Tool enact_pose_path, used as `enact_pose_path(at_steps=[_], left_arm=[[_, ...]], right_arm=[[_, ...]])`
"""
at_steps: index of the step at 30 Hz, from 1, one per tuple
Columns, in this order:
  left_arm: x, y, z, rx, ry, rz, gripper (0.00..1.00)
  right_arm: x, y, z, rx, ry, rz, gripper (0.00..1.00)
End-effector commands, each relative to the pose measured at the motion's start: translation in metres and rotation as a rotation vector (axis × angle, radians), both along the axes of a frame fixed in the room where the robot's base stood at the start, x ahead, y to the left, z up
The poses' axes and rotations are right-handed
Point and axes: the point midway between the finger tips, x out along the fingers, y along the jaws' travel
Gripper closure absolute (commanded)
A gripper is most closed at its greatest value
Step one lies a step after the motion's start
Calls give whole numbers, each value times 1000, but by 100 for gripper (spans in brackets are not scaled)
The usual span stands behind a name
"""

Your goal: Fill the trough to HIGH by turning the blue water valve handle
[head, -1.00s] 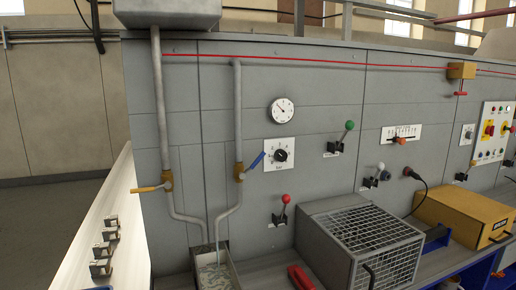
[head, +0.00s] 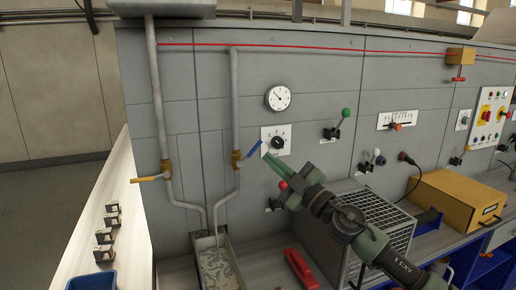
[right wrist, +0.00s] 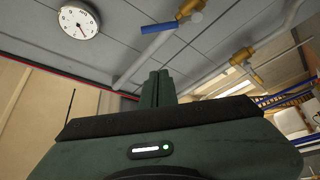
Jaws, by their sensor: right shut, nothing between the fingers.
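The blue water valve handle (head: 252,149) slants up to the right from its brass valve body (head: 236,166) on a grey pipe. It also shows at the top of the right wrist view (right wrist: 160,27). The trough (head: 232,262) stands below the pipe outlets, with a pale, patterned surface inside; I cannot read its level. My right gripper (head: 271,158) is shut and empty. Its tips are close to the right of the handle's free end in the head view; contact cannot be told. In the right wrist view the closed fingers (right wrist: 157,86) point toward the panel, below the handle. My left gripper is out of view.
A second valve with a yellow handle (head: 148,179) is on the left pipe. A dial (head: 278,98) and a black knob plate (head: 276,140) are near my gripper. A red-knobbed lever (head: 283,185) is beside my right arm. A wire cage box (head: 382,219) stands behind the arm.

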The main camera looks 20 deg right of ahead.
Motion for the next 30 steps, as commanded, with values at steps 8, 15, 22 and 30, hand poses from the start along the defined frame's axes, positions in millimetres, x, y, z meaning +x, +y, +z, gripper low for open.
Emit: enact_pose_path(at_steps=[8, 15, 22, 30], left_arm=[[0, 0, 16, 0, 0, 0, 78], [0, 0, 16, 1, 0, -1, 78], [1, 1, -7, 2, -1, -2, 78], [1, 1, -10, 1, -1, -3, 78]], right_arm=[[40, 21, 21, 6, -3, 1, 100], [83, 42, 35, 8, -1, 2, 100], [88, 18, 10, 6, 1, -1, 100], [89, 11, 6, 4, -1, 1, 100]])
